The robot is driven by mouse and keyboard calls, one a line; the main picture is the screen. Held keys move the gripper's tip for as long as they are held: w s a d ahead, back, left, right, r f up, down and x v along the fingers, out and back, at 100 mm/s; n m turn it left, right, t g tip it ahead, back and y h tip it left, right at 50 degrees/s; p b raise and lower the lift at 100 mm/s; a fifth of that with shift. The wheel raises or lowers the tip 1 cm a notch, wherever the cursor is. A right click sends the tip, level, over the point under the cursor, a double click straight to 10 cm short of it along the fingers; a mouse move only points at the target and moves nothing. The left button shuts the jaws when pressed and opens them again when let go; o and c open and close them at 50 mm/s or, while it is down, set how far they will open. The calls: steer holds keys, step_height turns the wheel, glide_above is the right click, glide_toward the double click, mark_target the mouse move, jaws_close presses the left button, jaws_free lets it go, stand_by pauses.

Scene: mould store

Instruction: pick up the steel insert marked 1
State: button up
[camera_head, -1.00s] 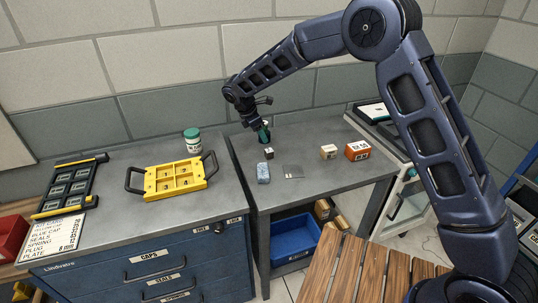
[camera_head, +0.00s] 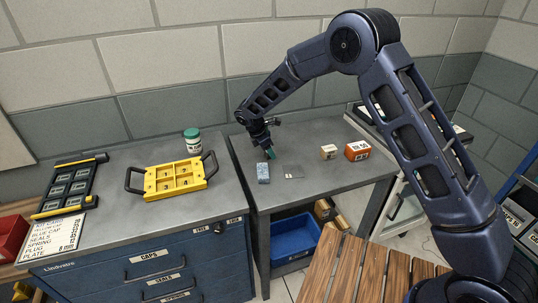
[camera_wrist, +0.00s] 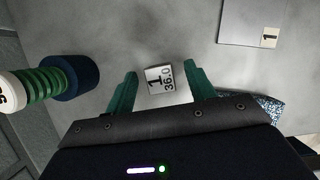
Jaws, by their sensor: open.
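The steel insert marked 1 is a small block whose light top face reads "1" and "36.0"; it lies on the grey worktop in the wrist view (camera_wrist: 160,79). My gripper (camera_wrist: 160,70) is open, with one green finger on each side of the insert and a gap to each. In the head view my gripper (camera_head: 270,153) is low over the right-hand worktop, and it hides the insert there. The height of the fingertips above the worktop is hard to tell.
A blue speckled block (camera_head: 263,172) lies just in front of my gripper. A flat grey plate (camera_head: 293,171), labelled 1 in the wrist view (camera_wrist: 250,22), is to the right. A green ribbed piece (camera_wrist: 42,80) with a dark blue end is left. Cream (camera_head: 329,152) and orange (camera_head: 357,150) boxes stand farther right.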

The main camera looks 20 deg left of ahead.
steer(key=shift+w+d+f, duration=0.1)
steer(key=shift+w+f, duration=0.05)
steer(key=shift+f, duration=0.25)
jaws_close()
steer(key=shift+r, duration=0.1)
